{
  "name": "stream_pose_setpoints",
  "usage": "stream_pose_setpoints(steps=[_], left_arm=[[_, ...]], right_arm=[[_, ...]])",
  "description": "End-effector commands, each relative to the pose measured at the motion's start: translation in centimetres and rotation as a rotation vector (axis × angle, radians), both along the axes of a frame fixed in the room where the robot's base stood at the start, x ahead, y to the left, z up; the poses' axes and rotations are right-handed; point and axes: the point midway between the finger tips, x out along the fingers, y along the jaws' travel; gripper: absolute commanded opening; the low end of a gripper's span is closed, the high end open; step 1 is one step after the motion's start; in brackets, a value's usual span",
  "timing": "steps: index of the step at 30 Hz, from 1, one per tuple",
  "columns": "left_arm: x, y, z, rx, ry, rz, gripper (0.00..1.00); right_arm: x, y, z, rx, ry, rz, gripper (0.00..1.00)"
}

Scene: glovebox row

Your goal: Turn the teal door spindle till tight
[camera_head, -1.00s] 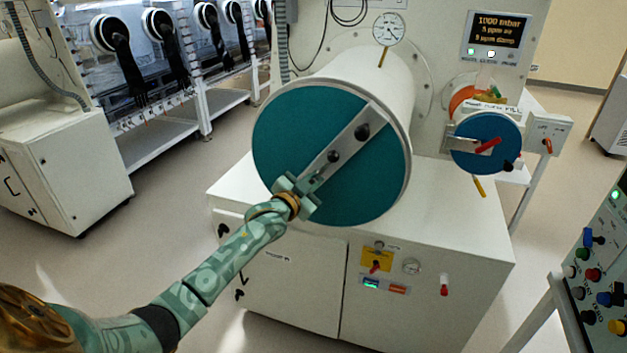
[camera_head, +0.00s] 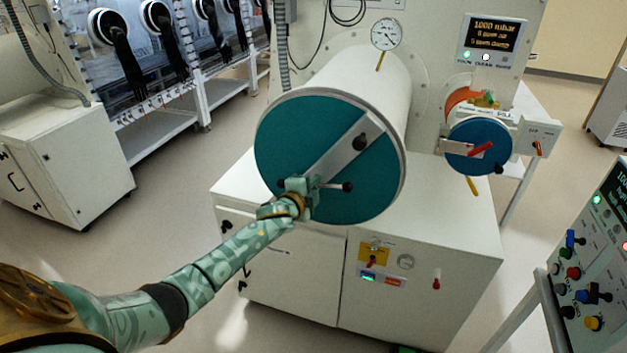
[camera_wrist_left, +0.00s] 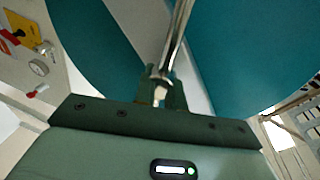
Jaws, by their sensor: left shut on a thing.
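The large round teal door (camera_head: 290,125) closes the white cylinder and has a silver bar running diagonally across it. The spindle's thin metal handle (camera_head: 330,185) lies nearly level at the lower part of this bar, with dark knobs at its ends. My left gripper (camera_head: 303,187) is shut on the spindle handle at the door's lower middle. In the left wrist view the shiny rod (camera_wrist_left: 178,40) runs up from between the green fingers (camera_wrist_left: 160,92). My right gripper is not in view.
A smaller blue door (camera_head: 478,160) with a red handle is at the right. A control panel (camera_head: 590,270) with coloured knobs stands at the lower right. The white cabinet (camera_head: 290,270) is below the cylinder. Open floor (camera_head: 165,240) lies to the left.

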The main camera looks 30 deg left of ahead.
Motion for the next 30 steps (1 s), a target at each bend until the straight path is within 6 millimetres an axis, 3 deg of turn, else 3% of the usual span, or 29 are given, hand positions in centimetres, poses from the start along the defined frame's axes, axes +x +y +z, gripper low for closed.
stream_pose_setpoints(steps=[9, 30], left_arm=[[0.0, -0.1, 0.0, 0.293, 0.072, -0.001, 0.0], [-0.1, 0.0, -0.4, 0.938, 0.228, -0.003, 0.0]], right_arm=[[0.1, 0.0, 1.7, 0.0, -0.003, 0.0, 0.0], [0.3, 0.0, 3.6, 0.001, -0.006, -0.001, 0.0]])
